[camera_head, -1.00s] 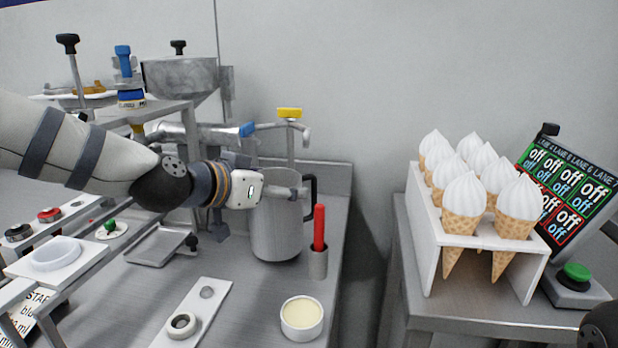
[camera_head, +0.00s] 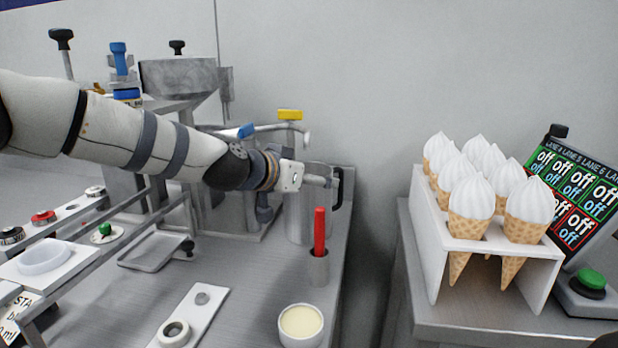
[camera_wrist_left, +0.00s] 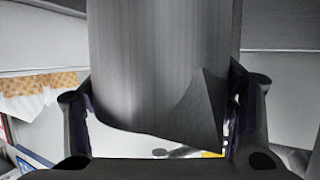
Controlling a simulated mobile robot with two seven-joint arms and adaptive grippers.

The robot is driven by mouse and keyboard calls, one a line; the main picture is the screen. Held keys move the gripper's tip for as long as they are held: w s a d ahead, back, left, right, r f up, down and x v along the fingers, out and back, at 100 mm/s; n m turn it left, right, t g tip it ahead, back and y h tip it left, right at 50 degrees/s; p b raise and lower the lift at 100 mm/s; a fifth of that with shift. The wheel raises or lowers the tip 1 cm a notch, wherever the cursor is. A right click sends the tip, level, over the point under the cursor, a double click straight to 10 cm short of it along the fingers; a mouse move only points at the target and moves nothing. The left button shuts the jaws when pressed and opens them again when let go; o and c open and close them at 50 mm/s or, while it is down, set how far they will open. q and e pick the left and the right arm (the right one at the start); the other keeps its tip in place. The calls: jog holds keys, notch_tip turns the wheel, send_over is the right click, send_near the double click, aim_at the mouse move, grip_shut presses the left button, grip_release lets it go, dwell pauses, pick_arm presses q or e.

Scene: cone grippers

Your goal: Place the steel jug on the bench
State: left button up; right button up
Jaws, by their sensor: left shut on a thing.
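The steel jug (camera_head: 297,222) is a tall grey cylinder with a black handle (camera_head: 341,188) on its right side. It stands upright at the back right of the steel bench (camera_head: 240,290), below the yellow-handled tap. My left gripper (camera_head: 318,181) is shut on the jug's upper part, reaching in from the left and hiding some of it. In the left wrist view the jug (camera_wrist_left: 165,65) fills the space between the two dark fingers. Whether its base touches the bench cannot be told. My right gripper does not show.
A red-handled tool in a metal cup (camera_head: 319,265) stands just in front of the jug. A cream-filled bowl (camera_head: 301,325) is nearer the front. A cone rack (camera_head: 428,262) stands right, across a gap. The yellow-handled tap (camera_head: 290,115) rises behind.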

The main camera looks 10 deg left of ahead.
pick_arm(q)
jog(key=o, duration=1.7)
jog(key=shift+f, duration=0.15)
jog(key=p+v, duration=0.2)
jog(key=v, duration=1)
jog(key=shift+p, duration=0.3)
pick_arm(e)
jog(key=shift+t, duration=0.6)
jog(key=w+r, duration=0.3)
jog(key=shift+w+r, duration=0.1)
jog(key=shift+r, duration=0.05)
